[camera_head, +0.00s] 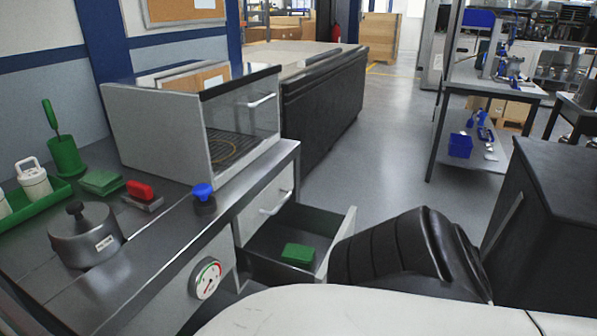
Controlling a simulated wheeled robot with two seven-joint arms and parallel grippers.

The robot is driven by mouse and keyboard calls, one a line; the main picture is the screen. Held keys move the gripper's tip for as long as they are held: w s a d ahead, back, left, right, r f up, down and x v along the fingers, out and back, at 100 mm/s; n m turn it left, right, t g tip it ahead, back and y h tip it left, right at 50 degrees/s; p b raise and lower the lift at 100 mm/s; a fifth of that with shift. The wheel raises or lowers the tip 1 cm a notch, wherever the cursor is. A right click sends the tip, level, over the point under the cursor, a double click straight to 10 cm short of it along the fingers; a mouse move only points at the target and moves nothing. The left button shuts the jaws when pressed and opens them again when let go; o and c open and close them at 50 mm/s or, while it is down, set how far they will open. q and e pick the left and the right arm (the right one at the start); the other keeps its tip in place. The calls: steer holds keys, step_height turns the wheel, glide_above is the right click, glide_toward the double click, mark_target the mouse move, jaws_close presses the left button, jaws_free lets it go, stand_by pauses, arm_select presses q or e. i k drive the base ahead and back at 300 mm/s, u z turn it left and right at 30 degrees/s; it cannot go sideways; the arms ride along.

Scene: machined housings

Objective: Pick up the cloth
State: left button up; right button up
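A flat green folded piece (100,181), which looks like a cloth, lies on the grey workbench (150,290) beside the green tray. A second green block-shaped piece (298,254) lies in the open drawer (345,238) under the bench's right side. I cannot tell from its look whether it is a folded cloth or a sponge. Neither of my grippers is in view. Nothing is seen touching either green piece.
On the bench are a green tray (40,205) with white containers, a green holder (66,156), a grey round housing (86,236), a red-handled item (140,190), a blue-topped knob (203,197) and a glass-fronted cabinet (150,130). Open floor (385,160) lies beyond the drawer.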

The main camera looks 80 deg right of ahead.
mark_target(298, 255)
steer(key=u, duration=1.4)
steer(key=k, duration=2.25)
steer(key=z, duration=1.8)
steer(key=i, duration=1)
steer(key=z, duration=0.1)
